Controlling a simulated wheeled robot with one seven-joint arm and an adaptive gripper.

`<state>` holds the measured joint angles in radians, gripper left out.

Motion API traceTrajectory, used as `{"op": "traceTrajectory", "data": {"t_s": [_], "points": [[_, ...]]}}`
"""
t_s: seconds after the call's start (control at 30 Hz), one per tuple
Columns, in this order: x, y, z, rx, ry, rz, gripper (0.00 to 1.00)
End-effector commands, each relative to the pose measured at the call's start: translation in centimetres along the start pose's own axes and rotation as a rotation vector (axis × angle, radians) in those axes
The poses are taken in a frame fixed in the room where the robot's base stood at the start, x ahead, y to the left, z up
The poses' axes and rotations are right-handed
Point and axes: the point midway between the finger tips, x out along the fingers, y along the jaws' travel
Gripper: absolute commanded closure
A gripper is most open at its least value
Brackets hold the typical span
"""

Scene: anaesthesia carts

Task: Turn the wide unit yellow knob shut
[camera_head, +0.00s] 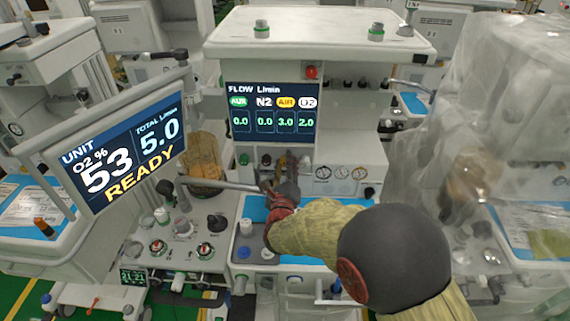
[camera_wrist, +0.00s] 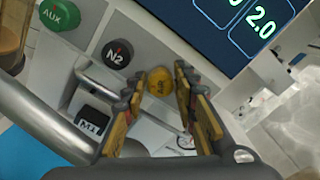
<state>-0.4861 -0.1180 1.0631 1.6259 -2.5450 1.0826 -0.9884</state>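The yellow AIR knob (camera_wrist: 160,83) shows in the wrist view on the front panel of the wide unit (camera_head: 320,40). My gripper (camera_wrist: 161,92) is open, with one fingertip on each side of the knob and nothing held. I cannot tell whether the fingertips touch it. In the head view my gripper (camera_head: 285,185) is at the panel below the flow display (camera_head: 271,111), and the yellow knob cannot be made out there. The display reads AUX 0.0, N2 0.0, AIR 3.0 and O2 2.0.
The black N2 knob (camera_wrist: 117,54) and green AUX knob (camera_wrist: 59,16) sit left of the yellow knob. A metal rail (camera_wrist: 45,112) passes close by. A tilted screen (camera_head: 122,147) reads READY, 53 and 5.0. A plastic-covered unit (camera_head: 470,150) stands to the right.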

Motion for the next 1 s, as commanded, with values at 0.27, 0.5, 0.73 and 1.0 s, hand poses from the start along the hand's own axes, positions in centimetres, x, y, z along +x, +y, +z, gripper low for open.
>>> {"op": "traceTrajectory", "data": {"t_s": [0.27,0.5,0.73,1.0], "points": [[-0.01,0.01,-0.01,0.0,0.0,0.0,0.9],[-0.02,0.03,-0.01,0.0,0.0,0.001,1.0],[-0.02,0.06,-0.05,0.025,0.0,0.0,1.0],[0.0,0.11,-0.13,0.163,0.0,-0.001,1.0]]}}
